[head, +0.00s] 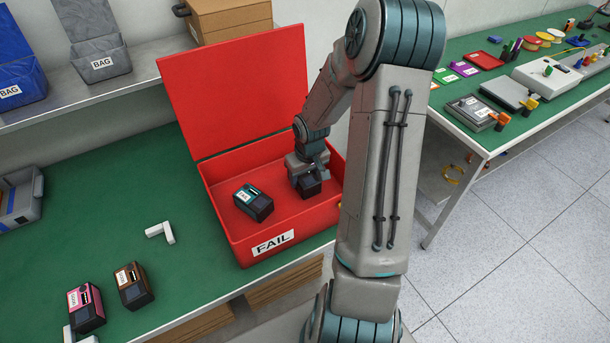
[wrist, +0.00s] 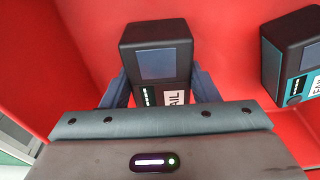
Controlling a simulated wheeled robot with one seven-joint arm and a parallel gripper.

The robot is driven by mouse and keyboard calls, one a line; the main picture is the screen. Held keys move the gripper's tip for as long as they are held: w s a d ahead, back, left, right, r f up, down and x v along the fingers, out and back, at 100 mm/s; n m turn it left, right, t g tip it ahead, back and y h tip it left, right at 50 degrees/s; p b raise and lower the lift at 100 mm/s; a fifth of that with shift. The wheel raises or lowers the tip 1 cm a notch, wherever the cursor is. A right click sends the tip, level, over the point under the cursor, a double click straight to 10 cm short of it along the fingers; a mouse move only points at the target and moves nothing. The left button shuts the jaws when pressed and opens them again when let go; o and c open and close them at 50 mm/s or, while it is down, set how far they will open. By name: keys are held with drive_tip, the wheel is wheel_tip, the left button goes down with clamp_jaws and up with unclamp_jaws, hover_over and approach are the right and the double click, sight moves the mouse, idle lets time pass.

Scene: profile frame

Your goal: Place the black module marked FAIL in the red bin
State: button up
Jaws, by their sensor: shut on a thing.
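The black module (head: 308,186) is in my gripper (head: 306,172), inside the red bin (head: 229,226) at its right part. In the wrist view, my gripper (wrist: 158,92) is shut on the black module (wrist: 156,37), one finger on each side, and part of a FAIL label shows on it. I cannot tell whether the module touches the bin floor. The bin's lid stands open at the back and its front bears a FAIL label. A teal and black module (head: 253,202) lies in the bin, left of my gripper; in the wrist view (wrist: 291,57) its label is partly cut off.
A pink module (head: 86,307) and a brown module (head: 133,286) stand on the green table at the front left. A white angled piece (head: 161,232) lies left of the bin. The bin walls and the raised lid (head: 236,95) surround my gripper.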

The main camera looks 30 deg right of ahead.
sight(308, 180)
drive_tip(key=shift+f, duration=0.1)
drive_tip(key=shift+f, duration=0.15)
drive_tip(key=o, duration=1.1)
drive_tip(key=shift+r, duration=0.2)
wheel_tip(308, 180, up, 12)
drive_tip(key=s, duration=0.2)
drive_tip(key=s+a+r+t, duration=0.1)
drive_tip(key=s+a+r, duration=0.5)
drive_tip(key=s+a, duration=0.1)
drive_tip(key=s+a+r, duration=0.6)
drive_tip(key=s+a, duration=0.1)
drive_tip(key=s, duration=0.3)
drive_tip(key=shift+s+r+t+p, duration=0.15)
drive_tip(key=shift+r+t+p, duration=0.15)
drive_tip(key=shift+t+p, duration=0.1)
